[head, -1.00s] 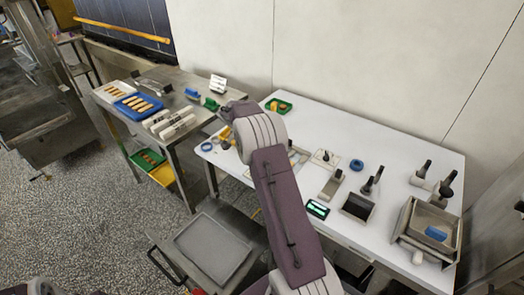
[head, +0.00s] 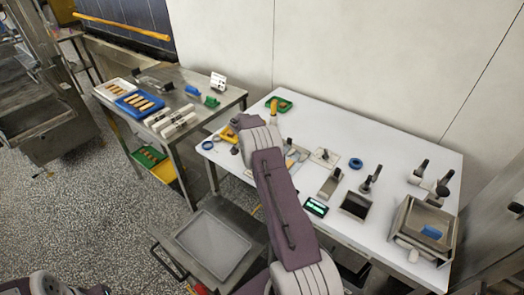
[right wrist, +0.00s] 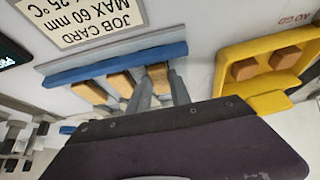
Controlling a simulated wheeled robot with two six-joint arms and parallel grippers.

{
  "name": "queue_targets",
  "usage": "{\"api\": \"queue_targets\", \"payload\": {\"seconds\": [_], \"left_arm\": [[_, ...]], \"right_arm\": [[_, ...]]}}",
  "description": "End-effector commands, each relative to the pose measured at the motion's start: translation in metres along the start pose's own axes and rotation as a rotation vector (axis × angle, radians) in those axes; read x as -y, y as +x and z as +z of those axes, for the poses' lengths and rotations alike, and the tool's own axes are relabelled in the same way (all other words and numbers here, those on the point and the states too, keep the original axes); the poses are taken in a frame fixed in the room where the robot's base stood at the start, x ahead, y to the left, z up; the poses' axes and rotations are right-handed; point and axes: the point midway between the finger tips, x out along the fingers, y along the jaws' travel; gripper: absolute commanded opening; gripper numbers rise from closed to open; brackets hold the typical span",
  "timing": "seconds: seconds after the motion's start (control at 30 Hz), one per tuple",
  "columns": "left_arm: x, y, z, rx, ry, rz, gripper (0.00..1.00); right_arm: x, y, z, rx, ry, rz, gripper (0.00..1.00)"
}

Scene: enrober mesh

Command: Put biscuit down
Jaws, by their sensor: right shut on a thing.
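In the right wrist view, my right gripper (right wrist: 162,88) is shut on a tan biscuit (right wrist: 158,75). The biscuit is at a blue-edged grey strip (right wrist: 70,71), in line with two more biscuits (right wrist: 122,83). I cannot tell whether the held biscuit touches the surface beneath it. A yellow tray (right wrist: 268,101) with two brown blocks stands to the right of the gripper. In the head view, my right arm reaches over the white table, and its own links hide the fingers and the held biscuit. My left gripper is not in view.
A job card (right wrist: 90,15) stands beyond the strip. In the head view, a blue tray (head: 128,112) with several biscuits is on the steel table at left. The white table (head: 330,115) also bears a green tray (head: 287,107), tools and a steel bin (head: 404,222).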

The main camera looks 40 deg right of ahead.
Motion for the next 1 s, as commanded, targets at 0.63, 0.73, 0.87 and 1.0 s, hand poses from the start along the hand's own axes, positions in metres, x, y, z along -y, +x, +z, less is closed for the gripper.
{"api": "queue_targets", "payload": {"seconds": [0.63,0.73,0.87,1.0], "left_arm": [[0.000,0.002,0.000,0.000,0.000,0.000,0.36],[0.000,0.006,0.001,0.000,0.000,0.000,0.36],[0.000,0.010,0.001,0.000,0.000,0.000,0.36],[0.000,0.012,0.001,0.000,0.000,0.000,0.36]], "right_arm": [[0.001,-0.022,0.000,-0.001,-0.001,-0.002,0.46],[0.001,-0.047,-0.001,-0.002,0.000,-0.003,0.46],[0.001,-0.080,-0.001,-0.002,0.000,-0.004,0.46],[0.001,-0.107,-0.001,-0.001,-0.001,-0.002,0.46]]}}
